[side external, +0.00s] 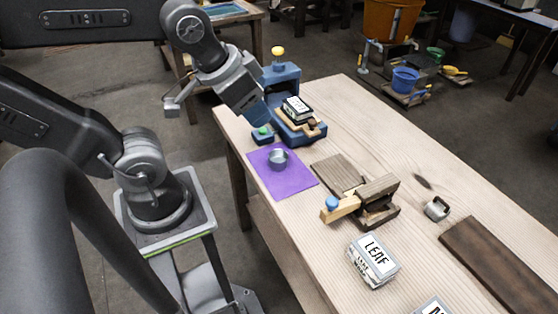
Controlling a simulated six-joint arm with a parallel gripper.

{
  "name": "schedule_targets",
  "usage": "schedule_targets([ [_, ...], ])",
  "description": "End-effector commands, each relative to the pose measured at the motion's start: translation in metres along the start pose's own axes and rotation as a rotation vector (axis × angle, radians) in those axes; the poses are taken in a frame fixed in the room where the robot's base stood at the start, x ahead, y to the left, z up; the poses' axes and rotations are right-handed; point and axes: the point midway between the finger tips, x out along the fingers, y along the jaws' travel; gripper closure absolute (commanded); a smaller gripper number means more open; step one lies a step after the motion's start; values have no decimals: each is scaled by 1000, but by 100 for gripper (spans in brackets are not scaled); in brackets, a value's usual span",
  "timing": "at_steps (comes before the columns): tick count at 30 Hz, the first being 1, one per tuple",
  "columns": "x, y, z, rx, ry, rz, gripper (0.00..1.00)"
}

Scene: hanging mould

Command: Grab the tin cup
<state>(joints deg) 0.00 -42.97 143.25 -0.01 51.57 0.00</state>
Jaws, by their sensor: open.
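The tin cup (278,159) is a small grey metal cup. It stands upright on a purple mat (288,184) at the left edge of the table. My gripper (254,110) is above and to the left of the cup, close to the blue press, and apart from the cup. It is open, and no object shows in it. Its fingertips are hard to make out against the blue press.
A blue press (284,88) with a yellow knob and a small blue box (263,134) with a green button stand behind the cup. A wooden mould (362,201), a small metal piece (437,208), a LEAF box (373,260) and a dark board (500,265) lie to the right.

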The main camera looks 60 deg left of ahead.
Motion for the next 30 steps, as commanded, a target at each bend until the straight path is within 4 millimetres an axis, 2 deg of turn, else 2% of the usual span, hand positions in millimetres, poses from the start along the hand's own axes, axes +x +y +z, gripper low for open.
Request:
schedule_targets([
  [10,1,0,-1,-2,-2,-1,60],
  [14,10,-6,-10,-25,-37,-13,60],
  [20,53,-33,-41,-117,-162,-50,60],
  [24,96,-60,-56,-192,-258,-72,60],
  [30,162,-103,-61,-300,-387,-91,60],
])
